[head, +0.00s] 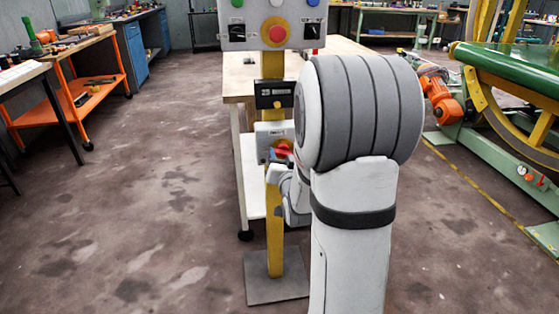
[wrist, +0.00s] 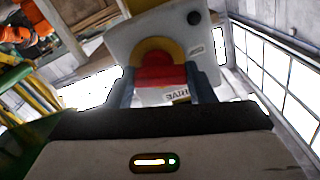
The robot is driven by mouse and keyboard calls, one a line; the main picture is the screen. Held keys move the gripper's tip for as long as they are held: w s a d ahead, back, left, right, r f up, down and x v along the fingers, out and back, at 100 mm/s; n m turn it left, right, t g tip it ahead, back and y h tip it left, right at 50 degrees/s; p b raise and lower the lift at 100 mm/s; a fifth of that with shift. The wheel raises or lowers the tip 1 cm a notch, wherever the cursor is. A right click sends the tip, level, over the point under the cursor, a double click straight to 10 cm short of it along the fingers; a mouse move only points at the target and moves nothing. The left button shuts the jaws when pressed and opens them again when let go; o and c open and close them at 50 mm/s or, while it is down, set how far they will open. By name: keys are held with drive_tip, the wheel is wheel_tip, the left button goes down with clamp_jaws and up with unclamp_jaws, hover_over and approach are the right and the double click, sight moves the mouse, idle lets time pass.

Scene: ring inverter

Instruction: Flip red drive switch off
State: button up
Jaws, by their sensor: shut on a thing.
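The red drive switch (head: 283,149) is a red rotary handle on the front of a grey box (head: 266,132) on the yellow post. In the wrist view the red handle (wrist: 158,70) stands in front of a yellow ring (wrist: 160,47) on the box face (wrist: 125,45). My gripper (wrist: 161,75) has one dark finger on each side of the handle and is shut on it. In the head view my gripper (head: 274,166) is small and partly hidden by my arm, and part of the handle shows beside it. The handle's exact angle is hard to tell.
Above the switch, a panel (head: 239,38) carries a red emergency button (head: 277,33), and a small display (head: 274,95) sits below it. A workbench (head: 236,84) stands close behind the post. Green machinery (head: 510,62) is at right.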

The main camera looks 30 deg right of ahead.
drive_tip(key=shift+n+b, duration=1.45)
drive_tip(key=shift+n, duration=0.35)
drive_tip(key=o, duration=1)
drive_tip(key=shift+b+v, duration=2.4)
drive_tip(key=shift+v, duration=1.45)
